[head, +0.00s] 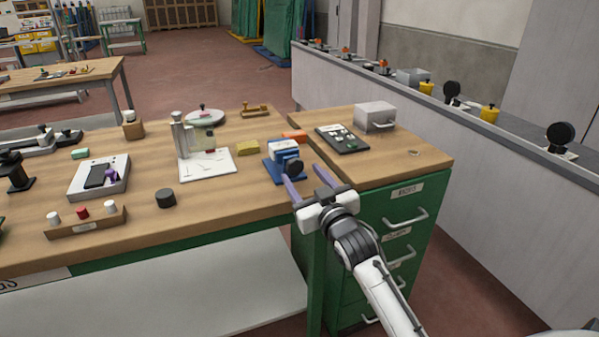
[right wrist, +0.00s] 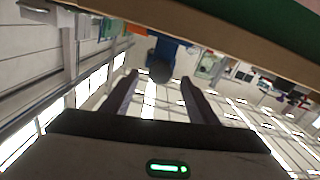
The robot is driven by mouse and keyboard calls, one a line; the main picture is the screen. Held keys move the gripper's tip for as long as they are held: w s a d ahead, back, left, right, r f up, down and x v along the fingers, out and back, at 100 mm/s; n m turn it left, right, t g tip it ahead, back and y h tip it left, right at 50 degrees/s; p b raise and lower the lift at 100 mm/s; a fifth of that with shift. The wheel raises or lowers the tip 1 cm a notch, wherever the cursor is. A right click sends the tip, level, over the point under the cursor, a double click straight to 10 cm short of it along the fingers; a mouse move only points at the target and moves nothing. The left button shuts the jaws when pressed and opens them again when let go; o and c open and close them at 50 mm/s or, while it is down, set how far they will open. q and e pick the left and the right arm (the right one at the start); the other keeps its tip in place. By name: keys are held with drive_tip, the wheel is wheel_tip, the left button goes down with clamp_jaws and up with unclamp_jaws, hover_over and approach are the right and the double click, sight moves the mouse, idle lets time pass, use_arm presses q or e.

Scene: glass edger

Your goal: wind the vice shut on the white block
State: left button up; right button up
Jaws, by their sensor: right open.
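The blue vice (head: 271,172) stands near the right end of the wooden workbench, with the white block (head: 283,146) at its top between the jaws. Its dark round knob (head: 293,167) faces my side. My right gripper (head: 308,184) is open and empty, in front of the vice at the bench's front edge, its two fingers pointing toward it. In the right wrist view, the picture is upside down; the knob (right wrist: 160,71) appears beyond and between the fingertips, apart from them, with the blue vice body (right wrist: 166,48) behind. Whether the jaws touch the block is too small to tell. My left gripper is out of view.
A dark tray (head: 345,142) and a grey box (head: 375,115) stand on the green drawer cabinet (head: 388,215) at right. A black cylinder (head: 166,198) stands left on the bench.

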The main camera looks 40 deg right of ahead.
sight(294, 165)
drive_tip(key=shift+x, duration=1.45)
drive_tip(key=c, duration=1)
drive_tip(key=shift+a+r+m+p, duration=0.1)
drive_tip(key=shift+r+m+p, duration=0.1)
drive_tip(key=shift+m+p, duration=0.6)
drive_tip(key=shift+c, duration=0.2)
drive_tip(key=shift+f+m, duration=0.15)
drive_tip(key=shift+m, duration=0.65)
drive_tip(key=o, duration=1)
drive_tip(key=shift+o, duration=0.2)
